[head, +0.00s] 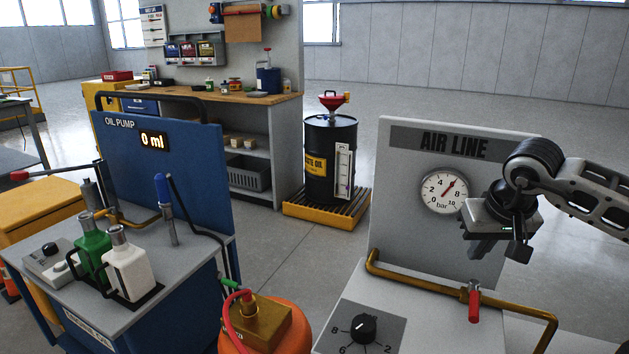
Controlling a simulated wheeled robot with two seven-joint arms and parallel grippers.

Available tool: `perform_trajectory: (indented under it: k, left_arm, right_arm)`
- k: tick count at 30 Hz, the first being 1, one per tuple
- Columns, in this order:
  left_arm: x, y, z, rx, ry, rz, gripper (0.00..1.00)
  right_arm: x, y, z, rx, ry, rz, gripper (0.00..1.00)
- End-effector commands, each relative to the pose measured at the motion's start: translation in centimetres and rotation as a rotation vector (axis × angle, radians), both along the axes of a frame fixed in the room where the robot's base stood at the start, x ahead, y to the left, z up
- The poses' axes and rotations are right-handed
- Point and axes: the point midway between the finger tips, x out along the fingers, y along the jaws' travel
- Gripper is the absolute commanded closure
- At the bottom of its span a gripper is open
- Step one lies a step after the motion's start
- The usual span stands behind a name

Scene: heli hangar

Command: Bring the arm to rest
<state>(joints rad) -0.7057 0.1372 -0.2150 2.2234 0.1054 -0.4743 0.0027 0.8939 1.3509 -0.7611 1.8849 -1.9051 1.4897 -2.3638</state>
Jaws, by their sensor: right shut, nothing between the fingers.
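My right arm (575,182) comes in from the right edge and is held raised in front of the air line panel (405,225). My right gripper (497,250) is shut and empty. It hangs above the red-handled valve (474,300) on the brass pipe, apart from it, and overlaps the panel to the right of the round pressure gauge (444,190). The gauge needle points to the upper right. My left gripper is not in view.
A black dial (363,328) sits at the panel's base. An orange tank (262,335) with a red hose stands at bottom centre. The oil pump cart (185,290) carries green (92,245) and white (128,268) bottles. A waste oil drum (318,165) and workbench (270,101) stand behind.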

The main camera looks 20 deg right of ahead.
Motion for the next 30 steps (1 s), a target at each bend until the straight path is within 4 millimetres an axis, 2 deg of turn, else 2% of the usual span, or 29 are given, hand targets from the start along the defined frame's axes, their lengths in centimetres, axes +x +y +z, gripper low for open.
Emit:
perform_trajectory:
  k: [2, 5, 8, 11, 12, 14, 15, 17, 18, 20, 21, 23, 24, 26, 27, 30]
  left_arm:
    - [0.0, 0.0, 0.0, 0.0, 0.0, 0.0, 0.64]
    - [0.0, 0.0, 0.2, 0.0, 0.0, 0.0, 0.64]
    - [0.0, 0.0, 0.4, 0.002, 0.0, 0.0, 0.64]
    - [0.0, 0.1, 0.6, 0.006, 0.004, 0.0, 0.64]
    - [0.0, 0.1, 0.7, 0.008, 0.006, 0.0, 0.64]
    - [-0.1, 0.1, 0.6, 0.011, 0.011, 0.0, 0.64]
    - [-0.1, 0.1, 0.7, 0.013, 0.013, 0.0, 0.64]
    - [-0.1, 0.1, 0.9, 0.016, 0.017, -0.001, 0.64]
    - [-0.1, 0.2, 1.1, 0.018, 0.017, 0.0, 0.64]
    - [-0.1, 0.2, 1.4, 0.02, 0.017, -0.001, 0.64]
    - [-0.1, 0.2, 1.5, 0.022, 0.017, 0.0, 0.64]
    - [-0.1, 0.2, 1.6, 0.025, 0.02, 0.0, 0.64]
    - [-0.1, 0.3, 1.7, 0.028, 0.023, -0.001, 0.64]
    - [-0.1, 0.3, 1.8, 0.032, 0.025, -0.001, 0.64]
    - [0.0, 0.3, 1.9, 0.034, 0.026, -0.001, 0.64]
    - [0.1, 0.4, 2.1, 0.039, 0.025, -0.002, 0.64]
  right_arm:
    - [0.1, 0.5, -0.2, 0.016, 0.001, 0.0, 1.0]
    - [0.2, 2.9, -1.4, 0.11, 0.007, -0.005, 1.0]
    - [0.2, 8.2, -3.4, 0.317, 0.03, -0.038, 1.0]
    - [-0.7, 15.4, -5.2, 0.628, 0.107, -0.13, 1.0]
    - [-1.3, 18.5, -5.5, 0.769, 0.157, -0.188, 1.0]
    - [-2.4, 23.0, -5.4, 0.993, 0.259, -0.302, 1.0]
    - [-3.2, 26.0, -5.0, 1.158, 0.35, -0.404, 1.0]
    - [-4.4, 30.3, -3.6, 1.431, 0.548, -0.616, 1.0]
    - [-4.9, 32.4, -2.3, 1.619, 0.718, -0.802, 1.0]
    - [-4.9, 34.1, -0.6, 1.855, 1.002, -1.109, 1.0]
    - [-4.6, 34.3, 0.1, 1.984, 1.214, -1.335, 1.0]
    - [-3.9, 33.7, 0.0, 2.122, 1.563, -1.698, 1.0]
    - [-3.5, 32.8, -0.9, -1.791, -1.501, 1.616, 1.0]
    - [-3.6, 31.1, -3.5, -1.319, -1.366, 1.443, 1.0]
    - [-4.2, 30.0, -5.8, -1.036, -1.259, 1.308, 1.0]
    - [-7.1, 28.2, -11.6, -0.504, -1.006, 0.984, 1.0]
